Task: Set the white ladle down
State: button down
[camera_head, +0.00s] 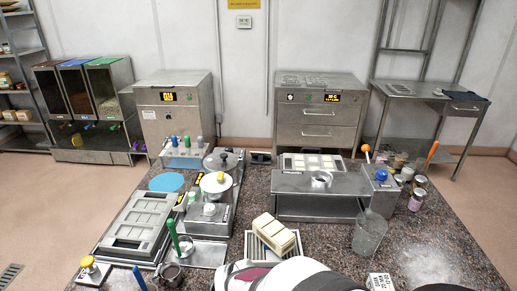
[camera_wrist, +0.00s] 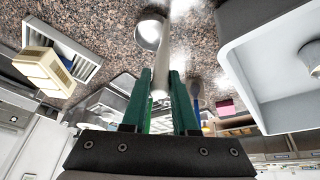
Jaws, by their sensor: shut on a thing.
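The white ladle's pale handle (camera_wrist: 161,78) runs upward between the green fingers of my gripper (camera_wrist: 162,88) in the wrist view. My gripper is shut on it. A round bowl-like shape (camera_wrist: 148,33) shows beside the handle near the top; I cannot tell for sure that it is the ladle's bowl. Dark speckled worktop lies behind it, and the gap to the worktop is unclear. In the head view I cannot make out the ladle or the gripper; only part of my white arm shows at the bottom edge.
A cream block on a slatted rack (camera_head: 273,238) stands mid-front; the block (camera_wrist: 42,70) is left in the wrist view. A clear beaker (camera_head: 369,233) and a label block (camera_head: 381,282) stand to its right. A grey mould tray (camera_head: 138,222) lies left. Speckled worktop (camera_head: 435,250) is clear front right.

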jog(key=shift+f, duration=0.3)
jog(key=c, duration=0.7)
grip_release()
jog(key=v, duration=1.2)
jog(key=s+d+m+g, duration=0.1)
jog(key=s+d+m, duration=0.3)
jog(key=m, duration=0.1)
jog(key=s+d+f+m+g, duration=0.1)
jog(key=s+d+m, duration=0.4)
jog(key=s+d+f+m+g+h, duration=0.1)
jog(key=s+d+m, duration=0.3)
jog(key=shift+s+d+f+m+g, duration=0.2)
jog(key=shift+s+d+m+g, duration=0.15)
jog(key=shift+m+g, duration=0.05)
